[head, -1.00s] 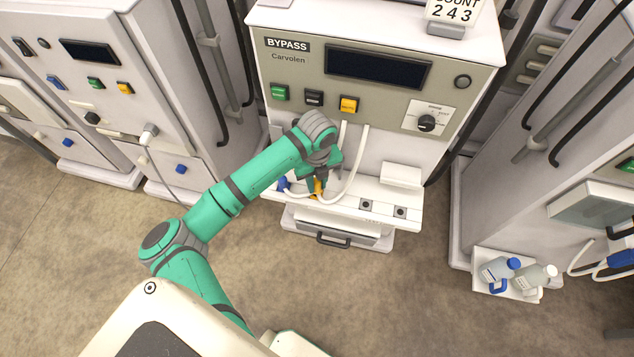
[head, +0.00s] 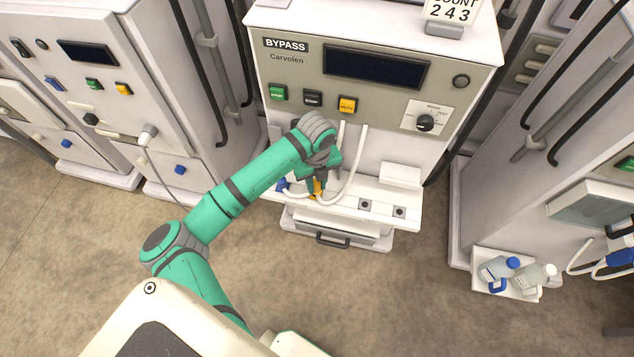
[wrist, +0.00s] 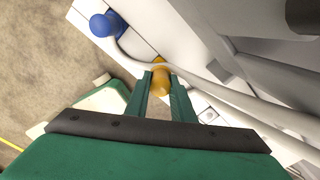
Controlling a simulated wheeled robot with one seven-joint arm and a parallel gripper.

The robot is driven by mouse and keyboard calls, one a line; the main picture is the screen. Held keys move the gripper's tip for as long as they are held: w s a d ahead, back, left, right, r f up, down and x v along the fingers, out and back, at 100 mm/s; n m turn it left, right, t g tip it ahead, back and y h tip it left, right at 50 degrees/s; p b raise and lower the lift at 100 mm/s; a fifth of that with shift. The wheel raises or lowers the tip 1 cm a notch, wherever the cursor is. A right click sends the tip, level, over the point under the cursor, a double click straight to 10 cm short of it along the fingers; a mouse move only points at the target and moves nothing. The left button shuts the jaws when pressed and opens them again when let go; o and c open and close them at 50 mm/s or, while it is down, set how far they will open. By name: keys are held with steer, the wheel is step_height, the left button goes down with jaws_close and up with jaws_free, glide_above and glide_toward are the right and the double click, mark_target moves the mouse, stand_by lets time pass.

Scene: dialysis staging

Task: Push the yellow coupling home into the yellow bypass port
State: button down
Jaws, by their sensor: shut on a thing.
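My gripper (head: 316,180) is at the front shelf of the machine labelled BYPASS. In the wrist view, its two green fingers (wrist: 164,82) are shut on the yellow coupling (wrist: 160,76), which sits between the fingertips. The coupling shows in the head view as a small yellow patch (head: 318,190) below the gripper, partly hidden by it. A white hose loops past the coupling. The yellow bypass port cannot be made out; I cannot tell how far the coupling sits in it.
A blue coupling (wrist: 108,24) sits on the white shelf beside the yellow one. White hoses (head: 352,170) hang down close to my gripper on the right. The shelf's right part has two dark square sockets (head: 364,204). A tray with bottles (head: 497,269) stands at far right.

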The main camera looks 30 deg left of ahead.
steer(key=shift+f, duration=0.2)
steer(key=shift+f, duration=0.3)
steer(key=shift+s+f, duration=0.15)
steer(key=shift+f, duration=0.75)
steer(key=c, duration=1.4)
jaws_free()
steer(key=shift+c, duration=0.2)
steer(key=shift+r, duration=0.1)
